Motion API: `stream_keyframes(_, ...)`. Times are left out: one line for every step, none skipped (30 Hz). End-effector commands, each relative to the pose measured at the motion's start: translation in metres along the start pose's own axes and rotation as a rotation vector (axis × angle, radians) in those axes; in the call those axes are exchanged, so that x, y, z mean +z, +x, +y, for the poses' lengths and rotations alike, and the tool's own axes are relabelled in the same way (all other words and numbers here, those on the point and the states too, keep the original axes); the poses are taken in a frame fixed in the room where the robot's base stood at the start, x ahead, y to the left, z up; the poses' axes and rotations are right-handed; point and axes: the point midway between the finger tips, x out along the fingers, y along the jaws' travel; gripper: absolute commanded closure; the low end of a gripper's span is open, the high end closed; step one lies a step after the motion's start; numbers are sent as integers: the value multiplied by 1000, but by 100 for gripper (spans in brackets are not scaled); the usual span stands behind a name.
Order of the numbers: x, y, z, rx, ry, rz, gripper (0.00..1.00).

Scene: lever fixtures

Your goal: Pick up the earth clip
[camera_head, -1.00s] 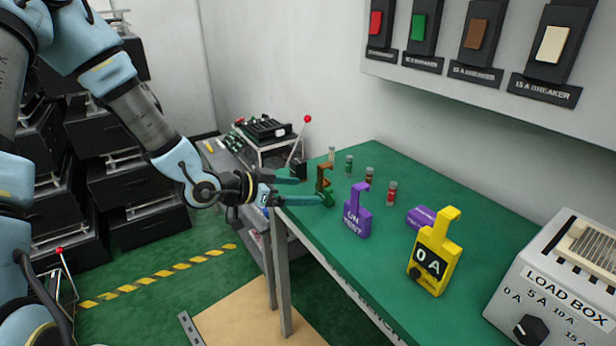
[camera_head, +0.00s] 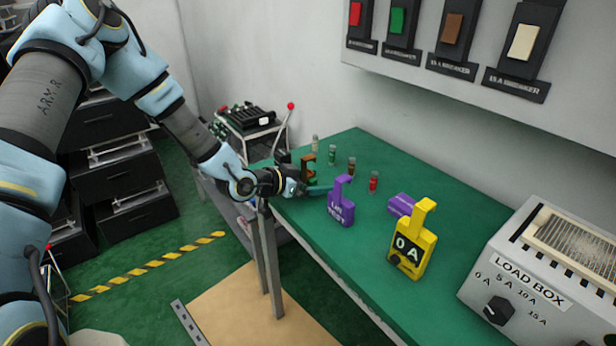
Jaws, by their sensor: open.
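A small upright brown clip-like piece with green low on it, which looks like the earth clip (camera_head: 308,164), stands at the left end of the green bench (camera_head: 440,235). My gripper (camera_head: 308,188) is at the bench's left edge, right beside this piece and partly in front of its base. One teal finger shows, pointing right towards the purple tag; the other finger is hard to make out. The jaws are open, and I cannot tell whether they touch the clip.
A purple lettered tag (camera_head: 341,203) stands just right of my gripper. Another purple piece (camera_head: 401,205) lies behind a yellow "0 A" tag (camera_head: 412,243). Small vials, including a red one (camera_head: 373,182), stand behind. A load box (camera_head: 548,268) is at right. Breakers hang on the wall above.

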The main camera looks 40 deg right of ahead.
Motion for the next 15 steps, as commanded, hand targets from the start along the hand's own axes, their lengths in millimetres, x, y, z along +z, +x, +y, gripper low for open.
stream_keyframes(0,1,0,0,0,-1,3)
stream_keyframes(1,1,0,0,0,-1,3)
stream_keyframes(1,1,0,0,0,-1,3)
stream_keyframes(1,1,0,0,0,-1,3)
stream_keyframes(1,1,0,0,0,-1,3)
stream_keyframes(1,1,0,0,0,-1,4)
stream_keyframes(1,0,0,0,0,-1,7)
stream_keyframes(1,0,0,0,0,-1,10)
stream_keyframes(1,0,0,0,0,-1,15)
stream_keyframes(1,0,0,0,0,-1,18)
stream_keyframes(1,0,0,1,0,-1,22)
stream_keyframes(1,0,0,1,0,-1,26)
stream_keyframes(1,0,0,1,0,-1,30)
stream_keyframes(1,0,0,1,0,-1,33)
stream_keyframes(1,0,0,1,0,-1,37)
